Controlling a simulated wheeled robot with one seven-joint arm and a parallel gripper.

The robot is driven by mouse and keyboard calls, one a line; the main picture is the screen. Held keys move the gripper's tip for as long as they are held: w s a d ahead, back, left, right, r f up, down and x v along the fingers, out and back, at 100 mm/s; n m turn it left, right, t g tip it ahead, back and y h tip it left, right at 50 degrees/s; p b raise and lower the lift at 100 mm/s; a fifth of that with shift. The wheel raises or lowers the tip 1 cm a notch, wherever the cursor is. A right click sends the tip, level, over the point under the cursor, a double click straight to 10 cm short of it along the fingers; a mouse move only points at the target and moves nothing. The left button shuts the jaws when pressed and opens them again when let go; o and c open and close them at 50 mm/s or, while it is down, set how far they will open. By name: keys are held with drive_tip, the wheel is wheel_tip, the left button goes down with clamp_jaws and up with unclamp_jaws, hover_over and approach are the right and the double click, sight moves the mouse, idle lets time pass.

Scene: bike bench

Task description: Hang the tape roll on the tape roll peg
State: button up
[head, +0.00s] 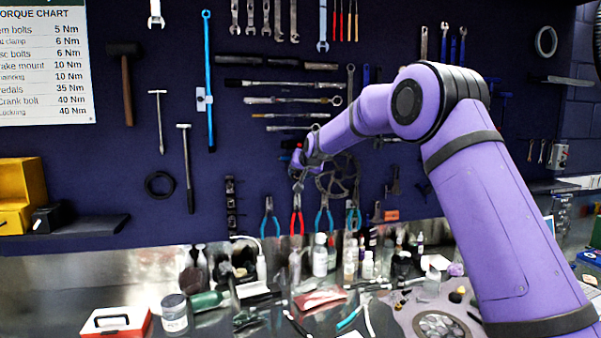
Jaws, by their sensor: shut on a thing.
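My gripper (299,181) is at the end of my purple arm, in front of the dark tool wall, left of the toothed disc and above the red-handled pliers. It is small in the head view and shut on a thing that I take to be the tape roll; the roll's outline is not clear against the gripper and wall. I cannot pick out the tape roll peg; my arm covers part of the wall. A black ring (160,184) hangs on the wall at the left, apart from my gripper.
Pliers (297,216) hang in a row below my gripper. A toothed disc (338,176) hangs just right of it. Bottles (320,256) and loose tools crowd the bench below. A dark shelf (75,226) with a yellow bin (20,190) juts out at the left.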

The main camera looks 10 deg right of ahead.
idle(0.4)
drive_tip(key=o, duration=1)
drive_tip(key=s+d+r+n+g, duration=0.1)
drive_tip(key=s+r, duration=0.2)
drive_tip(key=s, duration=0.9)
drive_tip(key=s+d+r+g, duration=0.1)
drive_tip(key=s+d+r, duration=0.15)
drive_tip(key=s, duration=0.95)
drive_tip(key=s+r+n+g, duration=0.1)
drive_tip(key=s+r, duration=0.3)
drive_tip(key=s, duration=0.8)
drive_tip(key=s+d+f+g, duration=0.1)
drive_tip(key=s+f, duration=0.2)
drive_tip(key=s, duration=0.6)
drive_tip(key=s+d+f+g+h, duration=0.1)
drive_tip(key=s+f, duration=0.2)
drive_tip(key=s, duration=0.6)
drive_tip(key=s+d+f+g, duration=0.1)
drive_tip(key=s+f, duration=0.2)
drive_tip(key=s, duration=0.6)
drive_tip(key=shift+s+d+f+n+h, duration=0.15)
drive_tip(key=shift+s+f+n+h, duration=0.15)
drive_tip(key=shift+f, duration=0.1)
